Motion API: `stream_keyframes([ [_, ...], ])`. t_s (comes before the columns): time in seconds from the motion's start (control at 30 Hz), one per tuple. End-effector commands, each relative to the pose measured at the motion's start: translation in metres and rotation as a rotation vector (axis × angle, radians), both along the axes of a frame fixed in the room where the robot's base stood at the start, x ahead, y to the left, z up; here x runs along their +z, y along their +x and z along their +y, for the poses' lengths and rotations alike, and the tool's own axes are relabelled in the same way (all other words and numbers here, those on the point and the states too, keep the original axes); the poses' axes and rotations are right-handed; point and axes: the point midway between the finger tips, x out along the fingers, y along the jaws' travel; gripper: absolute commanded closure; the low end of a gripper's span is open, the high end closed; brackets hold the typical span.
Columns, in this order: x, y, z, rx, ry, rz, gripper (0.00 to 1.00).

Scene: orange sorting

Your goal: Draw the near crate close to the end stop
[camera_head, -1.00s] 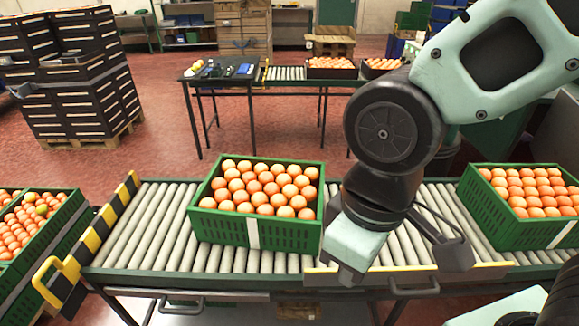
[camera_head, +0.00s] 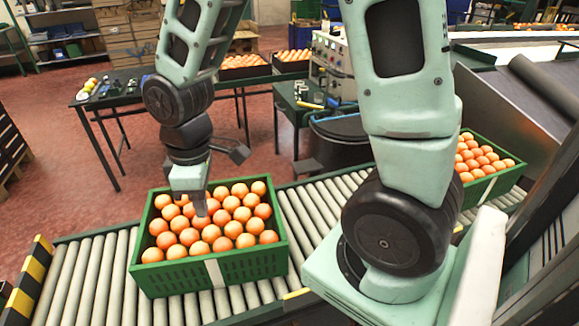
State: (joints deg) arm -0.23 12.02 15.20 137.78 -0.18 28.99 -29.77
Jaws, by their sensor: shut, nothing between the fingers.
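The near crate (camera_head: 212,270) is a green crate full of oranges (camera_head: 212,228), standing on the roller conveyor (camera_head: 95,285). The end stop (camera_head: 28,275) is a yellow-and-black striped bar at the conveyor's left end. Several bare rollers show between it and the crate. My gripper (camera_head: 198,209) points down over the crate's back left part, in front of some oranges. It is shut and empty. I cannot tell whether its tips touch the fruit.
A second green crate (camera_head: 492,183) of oranges stands farther right on the conveyor, partly behind my arm. A dark table (camera_head: 120,88) with small items stands behind. A dark round bin (camera_head: 340,137) is behind the conveyor. Red floor lies open at left.

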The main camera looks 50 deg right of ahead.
Motion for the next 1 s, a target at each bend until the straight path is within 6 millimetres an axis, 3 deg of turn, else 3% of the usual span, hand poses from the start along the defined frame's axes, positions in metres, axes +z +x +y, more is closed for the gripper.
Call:
stream_keyframes([
  [0.1,-0.025,0.037,-0.066,0.025,-0.007,0.001,1.0],
  [0.2,-0.049,0.054,-0.124,0.068,-0.018,-0.004,1.0],
  [0.4,-0.096,0.054,-0.233,0.15,-0.041,-0.001,1.0],
  [0.5,-0.115,0.044,-0.271,0.185,-0.048,0.003,1.0],
  [0.6,-0.127,0.036,-0.297,0.211,-0.055,0.005,1.0],
  [0.7,-0.135,0.03,-0.31,0.228,-0.058,0.006,1.0],
  [1.0,-0.14,0.028,-0.315,0.237,-0.06,0.007,1.0],
])
